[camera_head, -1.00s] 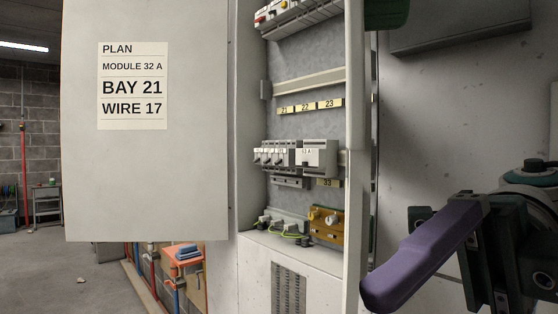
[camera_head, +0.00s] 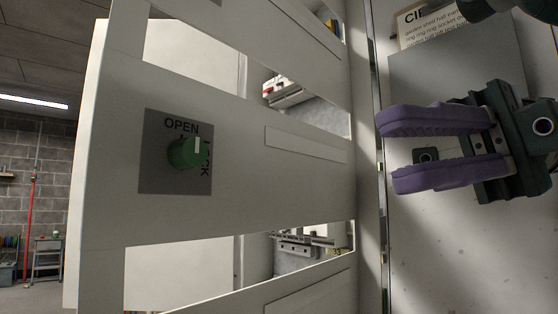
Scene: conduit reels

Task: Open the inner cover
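The inner cover (camera_head: 230,190) is a pale panel with wide cut-outs. It fills the left and middle of the head view. Its left side looks nearer to me than its right side, so it seems swung out from the cabinet. A green knob (camera_head: 184,154) sits on a grey plate (camera_head: 160,178) marked OPEN and LOCK. My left gripper is not in view.
Breaker modules (camera_head: 290,90) show through the cut-outs. More modules (camera_head: 295,244) show lower down. A grey surface (camera_head: 470,250) with a printed sheet (camera_head: 420,22) lies behind my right gripper.

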